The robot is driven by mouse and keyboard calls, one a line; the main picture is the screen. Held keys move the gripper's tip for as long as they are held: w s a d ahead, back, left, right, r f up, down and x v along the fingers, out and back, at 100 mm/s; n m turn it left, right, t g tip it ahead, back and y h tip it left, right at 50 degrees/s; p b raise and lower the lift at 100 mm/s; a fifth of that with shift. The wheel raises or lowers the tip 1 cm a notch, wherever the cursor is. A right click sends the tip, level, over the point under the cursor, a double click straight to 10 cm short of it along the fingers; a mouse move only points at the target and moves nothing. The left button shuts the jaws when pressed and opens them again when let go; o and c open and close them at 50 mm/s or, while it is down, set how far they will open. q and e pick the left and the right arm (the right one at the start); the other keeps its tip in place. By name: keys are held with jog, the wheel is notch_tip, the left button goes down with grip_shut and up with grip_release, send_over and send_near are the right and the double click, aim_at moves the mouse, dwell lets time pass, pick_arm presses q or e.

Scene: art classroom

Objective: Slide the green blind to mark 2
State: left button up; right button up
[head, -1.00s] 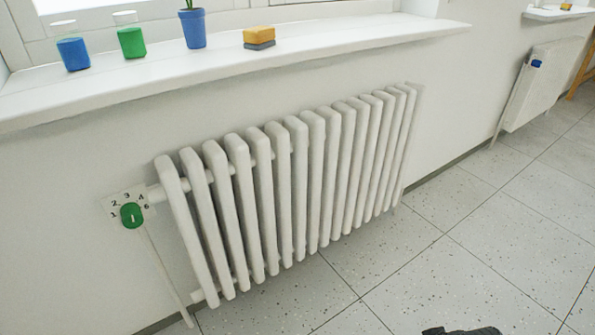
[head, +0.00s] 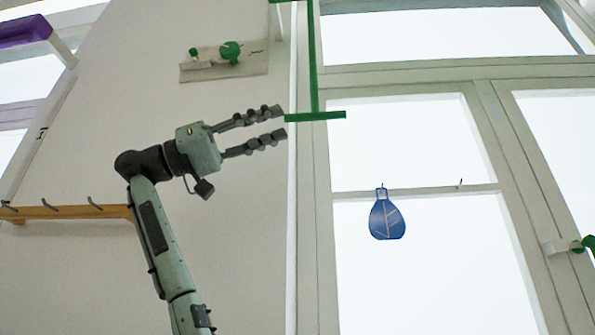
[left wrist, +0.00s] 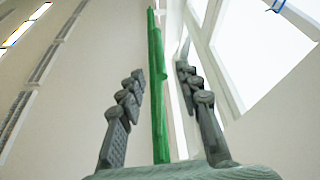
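A green upright strip (head: 313,60) with a short green crossbar (head: 316,117) at its lower end hangs beside the window frame; it appears to be the green blind's part. Its top runs out of the head view. My left gripper (head: 276,124) is raised from the left, open and empty, with its fingertips just left of the crossbar; contact cannot be told. In the left wrist view, a green bar (left wrist: 157,90) shows between the two spread fingers (left wrist: 159,85), with no finger clearly closed on it. No mark 2 is readable. My right gripper is out of view.
A wall plate (head: 222,70) with green knobs is above my left gripper. A blue tag (head: 386,216) hangs at the window, right of the crossbar. A wooden hook rail (head: 75,212) is at left, and a green window handle (head: 588,243) at far right.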

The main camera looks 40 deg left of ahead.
aim_at(287, 121)
pick_arm(q)
jog(key=x, duration=0.5)
jog(key=shift+w+d+p, duration=0.2)
jog(key=shift+d+p, duration=0.05)
jog(key=shift+p, duration=0.15)
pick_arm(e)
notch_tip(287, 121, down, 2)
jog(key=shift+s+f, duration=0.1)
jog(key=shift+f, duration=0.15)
pick_arm(q)
grip_shut()
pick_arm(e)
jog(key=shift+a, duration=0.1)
